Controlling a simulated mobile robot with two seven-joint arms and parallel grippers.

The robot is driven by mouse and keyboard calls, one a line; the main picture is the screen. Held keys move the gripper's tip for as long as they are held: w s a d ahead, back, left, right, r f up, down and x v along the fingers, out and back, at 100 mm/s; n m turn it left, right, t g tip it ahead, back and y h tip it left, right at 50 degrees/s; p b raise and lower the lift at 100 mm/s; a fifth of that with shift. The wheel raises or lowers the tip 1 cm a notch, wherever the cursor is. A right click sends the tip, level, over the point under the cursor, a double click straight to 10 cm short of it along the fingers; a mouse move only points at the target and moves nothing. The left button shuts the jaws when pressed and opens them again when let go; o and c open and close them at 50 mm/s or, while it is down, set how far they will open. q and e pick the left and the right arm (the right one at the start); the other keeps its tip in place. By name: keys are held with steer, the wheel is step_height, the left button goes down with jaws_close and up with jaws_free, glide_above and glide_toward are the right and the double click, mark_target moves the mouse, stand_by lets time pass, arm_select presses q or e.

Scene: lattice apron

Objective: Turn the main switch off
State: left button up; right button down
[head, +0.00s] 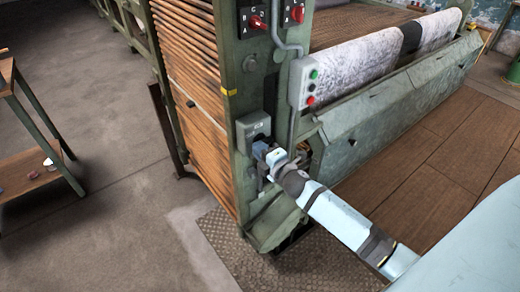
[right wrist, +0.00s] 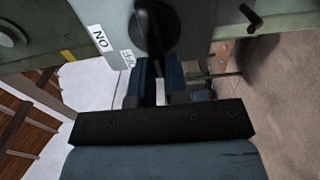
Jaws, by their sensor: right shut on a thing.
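The main switch is a grey box (head: 253,127) on the green post of the machine in the head view. Its black handle (right wrist: 149,28) shows at the top of the right wrist view. A white ON label (right wrist: 99,39) and a second, partly covered label (right wrist: 127,59) lie beside it. My right gripper (head: 263,148) reaches the switch from the lower right. Its fingers (right wrist: 157,82) are shut on the handle in the right wrist view. The fingers and arm hide part of the switch in the head view. My left gripper is not in view.
Two red rotary switches (head: 257,22) (head: 297,14) sit higher on the post. A grey push-button box (head: 304,84) hangs close above my right arm. A wooden-topped table (head: 6,70) stands at the left. The concrete floor (head: 110,140) between is clear.

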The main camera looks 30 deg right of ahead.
stand_by(0.3)
steer(key=c, duration=1.1)
jaws_free()
steer(key=shift+c, duration=0.2)
steer(key=shift+s, duration=0.15)
steer(key=s+d, duration=0.1)
steer(key=s, duration=1.2)
steer(key=shift+s, duration=0.25)
